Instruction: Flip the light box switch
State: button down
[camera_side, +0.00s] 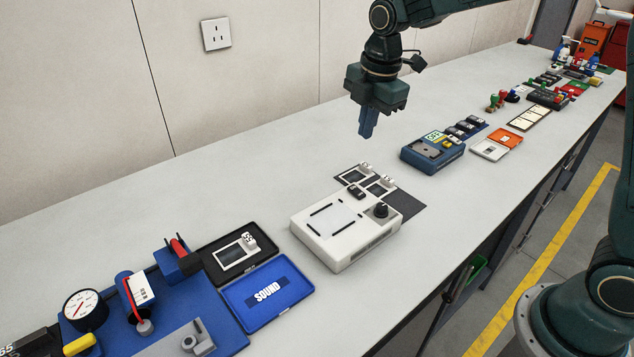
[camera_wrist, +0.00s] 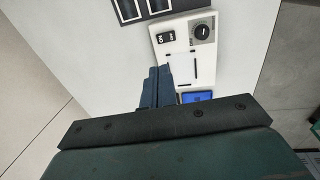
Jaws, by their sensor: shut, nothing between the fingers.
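The light box is a white box (camera_side: 345,229) on the bench, with a pale square panel on top, a black rocker switch (camera_side: 356,192) and a round black knob (camera_side: 381,210). In the wrist view the box (camera_wrist: 187,52) lies just beyond my fingers, with the switch (camera_wrist: 166,38) marked ON and OFF at its upper left and the knob at its upper right. Which way the switch is set I cannot tell. My gripper (camera_side: 366,134) is shut and empty, pointing down above the bench, behind the box and apart from it. Its fingers (camera_wrist: 157,86) hide part of the box's left edge.
A dark mat (camera_side: 408,204) with small white-framed pieces lies behind the light box. A blue device (camera_side: 432,152) stands further along the bench. An open black-and-blue SOUND case (camera_side: 266,291) lies in front. The bench on the wall side is clear.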

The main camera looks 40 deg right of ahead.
aim_at(353, 188)
jog(key=shift+f, duration=0.1)
jog(key=f, duration=0.4)
jog(key=w+f, duration=0.1)
jog(key=f, duration=0.4)
jog(key=w+f, duration=0.1)
jog(key=f, duration=0.3)
jog(key=shift+f, duration=0.35)
jog(key=shift+f+g, duration=0.2)
jog(key=shift+g, duration=0.1)
jog(key=shift+s+r, duration=0.15)
jog(key=shift+s, duration=0.6)
